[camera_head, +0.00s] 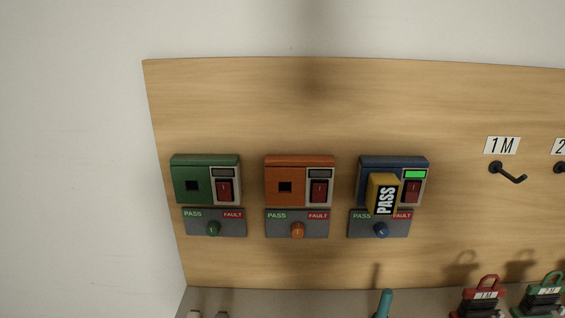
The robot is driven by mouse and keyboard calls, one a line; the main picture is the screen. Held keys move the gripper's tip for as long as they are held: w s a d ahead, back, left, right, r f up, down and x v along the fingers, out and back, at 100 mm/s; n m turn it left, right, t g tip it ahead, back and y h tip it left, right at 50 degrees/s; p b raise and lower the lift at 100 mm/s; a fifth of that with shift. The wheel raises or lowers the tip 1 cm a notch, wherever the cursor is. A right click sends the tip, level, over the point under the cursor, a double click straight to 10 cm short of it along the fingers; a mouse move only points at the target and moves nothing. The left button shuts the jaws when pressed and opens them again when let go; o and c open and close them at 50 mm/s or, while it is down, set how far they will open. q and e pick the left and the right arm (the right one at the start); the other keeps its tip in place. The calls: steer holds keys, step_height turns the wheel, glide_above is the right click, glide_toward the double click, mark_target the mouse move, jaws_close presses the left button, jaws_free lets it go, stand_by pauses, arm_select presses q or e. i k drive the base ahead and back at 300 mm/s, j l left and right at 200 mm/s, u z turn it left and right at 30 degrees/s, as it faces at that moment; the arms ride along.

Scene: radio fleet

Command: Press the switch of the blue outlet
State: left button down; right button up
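The blue outlet (393,164) is the rightmost of three boxes on the wooden board. Its red rocker switch (411,191) is on its right side, below a small indicator (414,174) that is lit green. A yellow block (382,193) marked PASS sits at the front of the blue outlet, over where the other outlets show a square socket. Below is a grey PASS/FAULT plate (363,227) with a blue knob (381,230). Neither of my grippers shows in the head view.
A green outlet (192,172) and an orange outlet (286,174) hang to the left, with dark indicators. Black hooks (507,173) are at the right under a 1M label (502,146). Red (484,297) and green (541,297) handled items and a teal object (384,303) stand at the bottom edge.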

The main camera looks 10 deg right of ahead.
mark_target(412, 190)
steer(key=z, duration=1)
steer(key=l, duration=0.1)
steer(key=k+u, duration=0.05)
